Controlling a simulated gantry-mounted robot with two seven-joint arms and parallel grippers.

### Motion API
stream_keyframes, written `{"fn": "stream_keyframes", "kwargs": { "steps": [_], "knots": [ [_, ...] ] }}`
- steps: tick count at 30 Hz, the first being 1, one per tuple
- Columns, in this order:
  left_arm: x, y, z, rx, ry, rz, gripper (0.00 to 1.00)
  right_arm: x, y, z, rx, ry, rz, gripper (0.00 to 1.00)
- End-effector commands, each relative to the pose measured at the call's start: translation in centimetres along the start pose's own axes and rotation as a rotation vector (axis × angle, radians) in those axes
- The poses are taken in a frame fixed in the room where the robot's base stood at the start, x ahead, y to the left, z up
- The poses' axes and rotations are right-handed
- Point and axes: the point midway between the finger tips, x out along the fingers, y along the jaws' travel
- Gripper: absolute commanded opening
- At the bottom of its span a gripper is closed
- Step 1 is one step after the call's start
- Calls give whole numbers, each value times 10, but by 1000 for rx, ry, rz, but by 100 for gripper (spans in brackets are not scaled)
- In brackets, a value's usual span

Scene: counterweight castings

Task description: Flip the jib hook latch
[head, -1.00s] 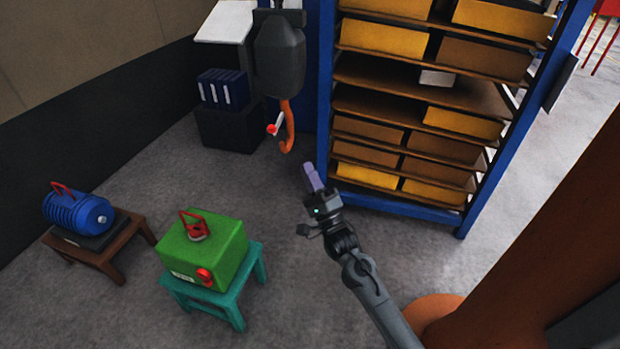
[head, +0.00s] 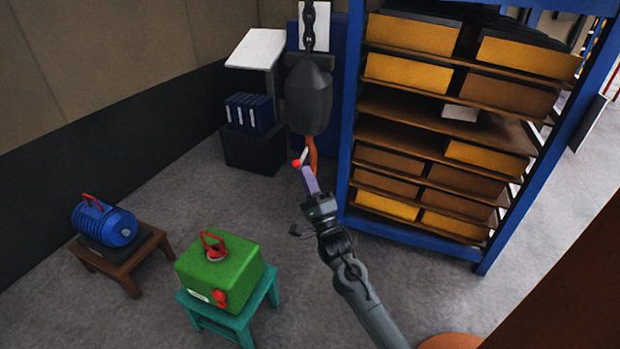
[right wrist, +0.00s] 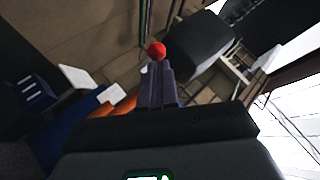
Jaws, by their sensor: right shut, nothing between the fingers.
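The jib hook (head: 313,152) is orange and hangs under a dark hoist block (head: 308,98) on a chain. Its latch (head: 304,156) is a light lever with a red ball end (head: 296,163). My right gripper (head: 308,172) is shut and empty, with its purple fingers just below the latch and covering the lower hook in the head view. In the right wrist view the red ball (right wrist: 156,50) shows just beyond the shut fingertips (right wrist: 157,66), and part of the orange hook (right wrist: 118,106) shows left of them. I cannot tell whether they touch. My left gripper is not in view.
A blue-framed shelf rack (head: 349,165) with yellow and brown bins stands close right of the hook. A green casting (head: 228,268) sits on a teal stool (head: 240,322), and a blue one (head: 108,224) on a brown stool (head: 150,244). Floor between them is clear.

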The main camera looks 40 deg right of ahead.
Motion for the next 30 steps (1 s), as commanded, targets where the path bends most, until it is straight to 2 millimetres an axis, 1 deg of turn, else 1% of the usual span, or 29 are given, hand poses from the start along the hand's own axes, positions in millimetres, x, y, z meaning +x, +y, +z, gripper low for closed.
{"fn": "stream_keyframes", "kwargs": {
  "steps": [7, 12, 20, 26, 30],
  "knots": [
    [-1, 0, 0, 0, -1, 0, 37, 0, -1, 0, 3, 3, 2, 0],
    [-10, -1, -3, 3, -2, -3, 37, 3, -5, 1, 22, 23, 20, 0],
    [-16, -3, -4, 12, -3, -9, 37, 4, -7, 2, 43, 44, 43, 0],
    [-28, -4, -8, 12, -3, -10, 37, 8, -13, 4, 77, 77, 74, 0],
    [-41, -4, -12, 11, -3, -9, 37, 13, -20, 7, 124, 123, 118, 0]
  ]
}}
